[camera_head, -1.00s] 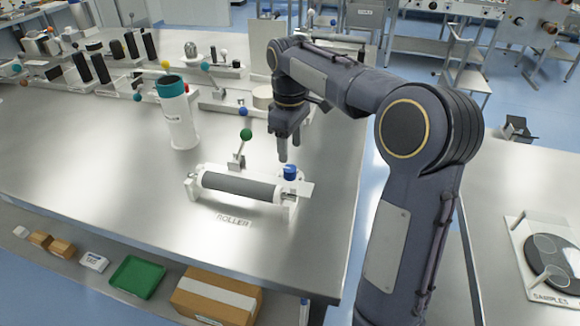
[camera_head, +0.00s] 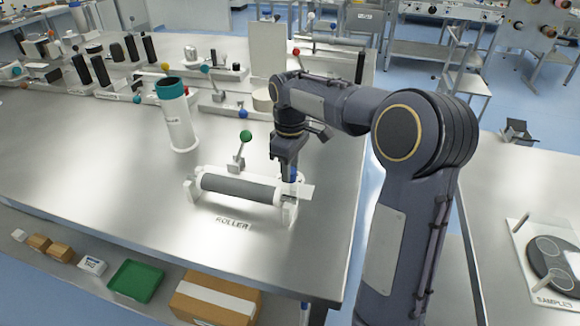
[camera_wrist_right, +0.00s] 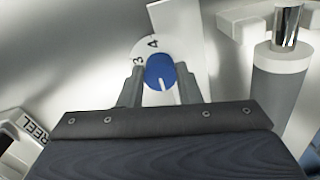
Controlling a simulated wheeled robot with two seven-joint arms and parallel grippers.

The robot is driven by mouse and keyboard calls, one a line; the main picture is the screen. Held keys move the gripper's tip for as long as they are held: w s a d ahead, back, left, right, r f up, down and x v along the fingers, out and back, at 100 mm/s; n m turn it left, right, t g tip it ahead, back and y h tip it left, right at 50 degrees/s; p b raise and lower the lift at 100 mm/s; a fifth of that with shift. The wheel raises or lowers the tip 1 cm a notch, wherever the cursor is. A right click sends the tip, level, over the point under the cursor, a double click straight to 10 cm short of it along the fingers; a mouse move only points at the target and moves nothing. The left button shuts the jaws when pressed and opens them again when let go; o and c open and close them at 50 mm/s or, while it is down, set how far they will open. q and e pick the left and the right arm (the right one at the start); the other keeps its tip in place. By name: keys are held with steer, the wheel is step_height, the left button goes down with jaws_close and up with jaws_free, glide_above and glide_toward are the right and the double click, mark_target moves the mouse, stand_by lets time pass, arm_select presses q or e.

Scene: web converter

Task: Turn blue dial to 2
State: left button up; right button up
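The blue dial (camera_wrist_right: 160,70) sits on a white plate marked 3 and 4 (camera_wrist_right: 146,48) in the right wrist view. A short white pointer line shows on its near side. In the head view the dial (camera_head: 294,174) is mostly hidden behind my right gripper, at the right end of the roller unit (camera_head: 240,187). My right gripper (camera_head: 290,170) points down over it. In the right wrist view its two fingers (camera_wrist_right: 160,80) stand on either side of the dial, parted; I cannot tell whether they touch it. My left gripper is not in view.
A green-topped lever (camera_head: 245,137) stands just behind the roller. A white cylinder with a teal top (camera_head: 178,125) is to the left. A tall white panel (camera_head: 267,48) stands behind my arm. The left front of the steel table is clear.

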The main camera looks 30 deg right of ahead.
steer(key=shift+c, duration=1.4)
steer(key=shift+r, duration=0.1)
steer(key=m+p, duration=0.2)
steer(key=m, duration=0.2)
steer(key=shift+p, duration=0.3)
steer(key=m+p, duration=0.2)
steer(key=m, duration=0.2)
steer(key=shift+m+p, duration=0.5)
steer(key=shift+m, duration=1.3)
steer(key=o, duration=1)
steer(key=shift+c, duration=0.2)
